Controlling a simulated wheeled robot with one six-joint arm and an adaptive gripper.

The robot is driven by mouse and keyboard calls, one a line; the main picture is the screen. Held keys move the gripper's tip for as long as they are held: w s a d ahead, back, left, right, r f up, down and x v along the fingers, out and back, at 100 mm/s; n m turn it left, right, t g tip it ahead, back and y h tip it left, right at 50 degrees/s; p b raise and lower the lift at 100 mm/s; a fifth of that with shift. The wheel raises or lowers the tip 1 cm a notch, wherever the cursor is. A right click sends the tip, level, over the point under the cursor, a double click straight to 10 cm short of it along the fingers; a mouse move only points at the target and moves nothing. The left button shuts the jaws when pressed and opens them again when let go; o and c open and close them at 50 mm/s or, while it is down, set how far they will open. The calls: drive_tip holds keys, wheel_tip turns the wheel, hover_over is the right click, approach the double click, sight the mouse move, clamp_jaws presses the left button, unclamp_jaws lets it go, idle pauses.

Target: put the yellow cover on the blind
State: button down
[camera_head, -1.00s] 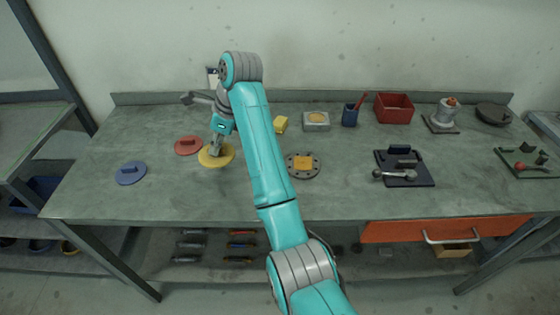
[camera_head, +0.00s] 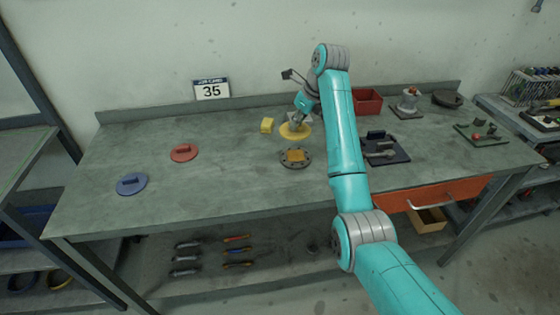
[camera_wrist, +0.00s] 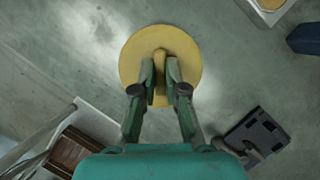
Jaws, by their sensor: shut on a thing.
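The yellow cover (camera_head: 290,135) is a round disc with a handle on top. My gripper (camera_head: 298,121) is shut on that handle. In the wrist view the fingers (camera_wrist: 160,70) pinch the handle and the round plate of the cover (camera_wrist: 187,47) spreads out around them. I do not make out the blind in the wrist view.
A red cover (camera_head: 184,153) and a blue cover (camera_head: 131,184) lie to the left on the bench (camera_head: 225,180). A dark tray with a tool (camera_head: 384,150) and a red bin (camera_head: 367,101) are to the right.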

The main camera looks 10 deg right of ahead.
sight(306, 133)
drive_tip(key=shift+d+f, duration=0.15)
drive_tip(key=shift+f, duration=2.35)
drive_tip(key=shift+d+f, duration=0.1)
drive_tip(key=shift+f, duration=2.4)
drive_tip(key=shift+f, duration=0.15)
drive_tip(key=c, duration=1.2)
unclamp_jaws()
drive_tip(key=v, duration=1.2)
drive_tip(key=shift+s, duration=0.1)
